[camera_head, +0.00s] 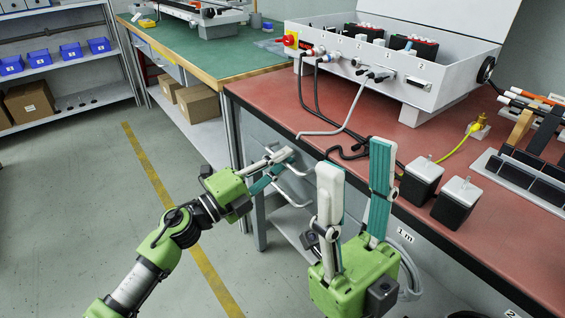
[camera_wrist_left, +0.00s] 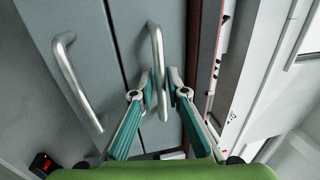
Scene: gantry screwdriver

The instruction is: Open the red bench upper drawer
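The red bench (camera_head: 350,135) has grey drawer fronts under its top. The upper drawer (camera_wrist_left: 128,25) is shut, with a vertical-looking silver bar handle (camera_wrist_left: 157,55) in the left wrist view. The lower drawer's handle (camera_wrist_left: 75,80) is to its left. My left gripper (camera_head: 281,164) is at the drawer front. In the left wrist view its fingertips (camera_wrist_left: 160,86) stand on either side of the upper handle, with small gaps visible, so it looks open around it. My right gripper (camera_head: 356,168) is open and empty, pointing up in front of the bench edge.
On the red bench stand a white equipment case (camera_head: 400,75), two black blocks (camera_head: 422,180) and a yellow cable (camera_head: 458,146). A green-topped bench (camera_head: 230,60) adjoins at the back left. Shelves (camera_head: 75,75) stand far left. The floor (camera_head: 90,190) at left is clear.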

